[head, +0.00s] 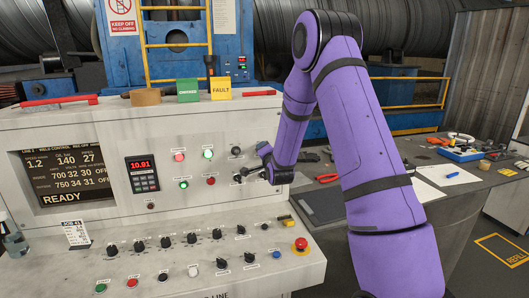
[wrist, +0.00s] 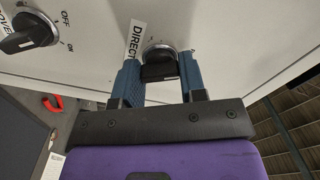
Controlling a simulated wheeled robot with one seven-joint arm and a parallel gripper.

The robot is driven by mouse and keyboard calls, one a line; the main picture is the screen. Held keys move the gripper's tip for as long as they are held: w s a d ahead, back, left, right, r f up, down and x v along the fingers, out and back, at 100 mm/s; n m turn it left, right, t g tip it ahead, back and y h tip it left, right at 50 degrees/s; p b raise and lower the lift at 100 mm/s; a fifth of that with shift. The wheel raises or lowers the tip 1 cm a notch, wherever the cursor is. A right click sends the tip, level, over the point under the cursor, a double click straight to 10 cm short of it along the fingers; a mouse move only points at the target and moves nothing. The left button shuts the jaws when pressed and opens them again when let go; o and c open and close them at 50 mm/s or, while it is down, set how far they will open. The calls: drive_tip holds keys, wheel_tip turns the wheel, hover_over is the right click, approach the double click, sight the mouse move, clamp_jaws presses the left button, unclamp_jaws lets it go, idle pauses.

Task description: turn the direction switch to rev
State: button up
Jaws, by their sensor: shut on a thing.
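The direction switch (wrist: 160,66) is a black rotary knob with a silver collar on the pale control panel, beside a label (wrist: 137,40) of which "DIRECT" can be read. In the wrist view my gripper (wrist: 160,78) has one blue fingertip on each side of the knob and is shut on it. In the head view my gripper (head: 254,168) reaches the right part of the upright panel face. There the switch (head: 238,178) is partly hidden by the fingers. Its position marks are too small or hidden to read.
Another black knob (wrist: 30,35), marked OFF and ON, sits near the switch. The lower ledge holds several knobs and a red emergency button (head: 300,245). A display (head: 65,178) reads READY. A cluttered bench (head: 440,180) stands at the right.

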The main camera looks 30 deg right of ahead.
drive_tip(key=shift+f, duration=0.1)
idle(0.3)
drive_tip(key=o, duration=0.9)
drive_tip(key=v, duration=1.1)
drive_tip(key=shift+w, duration=0.1)
